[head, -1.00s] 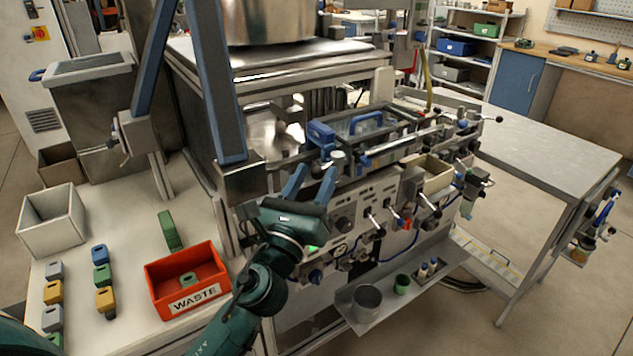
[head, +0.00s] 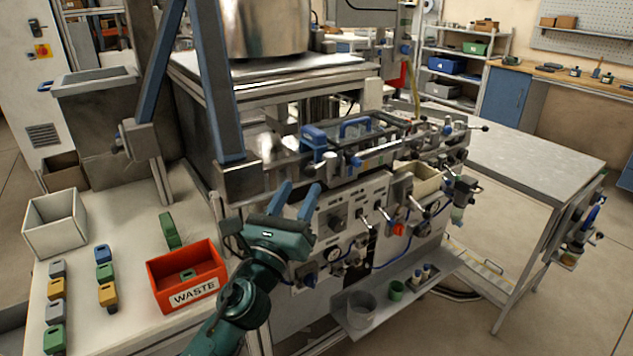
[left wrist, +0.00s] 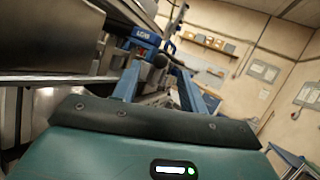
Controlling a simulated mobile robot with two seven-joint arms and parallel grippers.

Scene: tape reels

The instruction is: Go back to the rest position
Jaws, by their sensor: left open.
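My left gripper (head: 295,200) has two blue fingers, set apart with nothing between them. It is in front of the machine's front panel (head: 352,215), below the blue-handled unit on top. In the left wrist view the open fingers (left wrist: 165,88) point toward a blue part of the machine (left wrist: 146,37) and the far wall. I cannot tell from the pictures whether the gripper touches the machine. My right gripper is in neither view.
A red WASTE bin (head: 188,281) with a green piece inside stands on the white table left of my arm. Several coloured blocks and a white box (head: 55,224) are farther left. A shelf with cups (head: 361,309) juts out low at the front. A grey table (head: 520,170) stands right.

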